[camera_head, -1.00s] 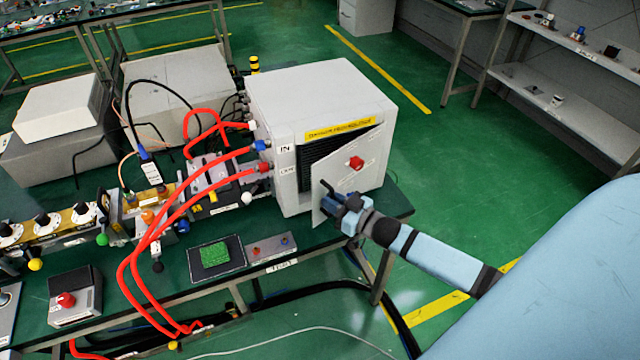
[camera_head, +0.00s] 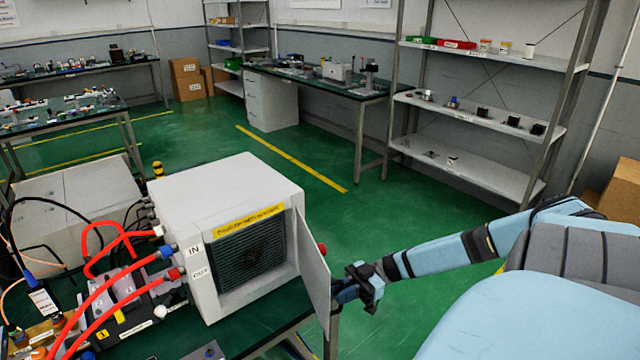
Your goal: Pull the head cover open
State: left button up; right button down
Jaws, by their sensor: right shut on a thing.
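The white generator box (camera_head: 225,200) stands on the dark green bench at the lower left, with a yellow label along its top front edge. Its head cover (camera_head: 312,265) is a grey panel hinged at the right front edge. It stands swung well out from the front, so the dark grille (camera_head: 250,260) behind is exposed. A red knob shows at the cover's outer side. My right gripper (camera_head: 345,290) is shut on the cover near its free lower edge; its fingertips are partly hidden by the gripper body. My left gripper is not in view.
Red hoses (camera_head: 100,290) run to the IN and OUT ports left of the box. A grey box (camera_head: 75,200) stands behind at left.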

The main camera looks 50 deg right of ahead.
jog(key=shift+n+g, duration=0.3)
jog(key=shift+g, duration=0.2)
jog(key=shift+v, duration=2.15)
jog(key=shift+f, duration=0.1)
jog(key=c, duration=1.2)
grip_release()
jog(key=shift+b, duration=0.3)
jog(key=b+v, duration=0.2)
jog(key=v, duration=1.1)
jog(key=shift+d+f, duration=0.2)
jog(key=shift+d, duration=0.25)
